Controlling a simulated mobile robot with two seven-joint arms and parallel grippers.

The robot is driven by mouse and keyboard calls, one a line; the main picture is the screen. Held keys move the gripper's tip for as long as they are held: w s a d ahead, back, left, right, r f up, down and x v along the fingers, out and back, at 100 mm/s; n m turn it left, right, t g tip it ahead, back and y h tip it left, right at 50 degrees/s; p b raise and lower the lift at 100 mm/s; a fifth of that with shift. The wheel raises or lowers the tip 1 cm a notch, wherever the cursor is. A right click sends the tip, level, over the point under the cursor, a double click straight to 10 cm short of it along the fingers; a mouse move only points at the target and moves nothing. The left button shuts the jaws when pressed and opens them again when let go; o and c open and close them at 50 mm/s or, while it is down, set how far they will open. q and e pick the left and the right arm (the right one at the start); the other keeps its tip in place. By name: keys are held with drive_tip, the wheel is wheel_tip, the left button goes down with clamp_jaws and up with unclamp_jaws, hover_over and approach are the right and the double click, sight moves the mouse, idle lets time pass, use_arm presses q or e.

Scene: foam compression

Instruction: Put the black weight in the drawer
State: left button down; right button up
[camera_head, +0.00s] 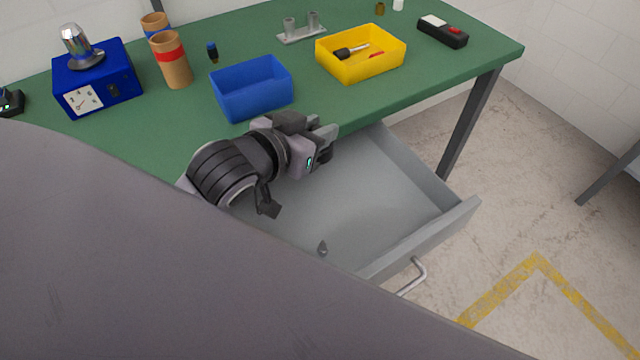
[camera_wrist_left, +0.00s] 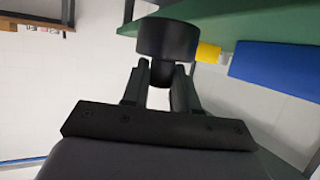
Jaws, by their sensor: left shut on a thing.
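The black weight (camera_wrist_left: 167,40) is a short dark cylinder between my left gripper's fingertips in the left wrist view. My left gripper (camera_wrist_left: 160,85) is shut on its narrower stem. In the head view my left gripper (camera_head: 322,142) is above the back part of the open drawer, close to the table's front edge; I cannot clearly make out the weight there. The grey drawer (camera_head: 435,228) is pulled out below the green table. Its floor is largely bare where visible, and its near left part is hidden. My right gripper is not in view.
On the green table (camera_head: 450,75) stand a blue bin (camera_head: 252,88), a yellow bin (camera_head: 362,55) with tools, a blue device (camera_head: 98,82) and brown cylinders (camera_head: 172,62). The drawer handle (camera_head: 415,275) sticks out in front.

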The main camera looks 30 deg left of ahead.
use_arm(q)
wheel_tip(320, 180, down, 13)
drive_tip(key=shift+f+b, duration=0.1)
drive_tip(key=shift+b, duration=1.15)
drive_tip(key=shift+w+r, duration=0.2)
drive_tip(key=shift+w, duration=0.05)
drive_tip(key=shift+w+d, duration=0.15)
drive_tip(key=shift+w, duration=0.65)
drive_tip(key=shift+w+d, duration=0.15)
drive_tip(key=shift+w, duration=0.95)
drive_tip(key=shift+s+f, duration=0.15)
drive_tip(key=shift+f, duration=0.45)
drive_tip(key=c, duration=0.9)
unclamp_jaws()
drive_tip(key=shift+f, duration=0.25)
drive_tip(key=shift+o, duration=0.2)
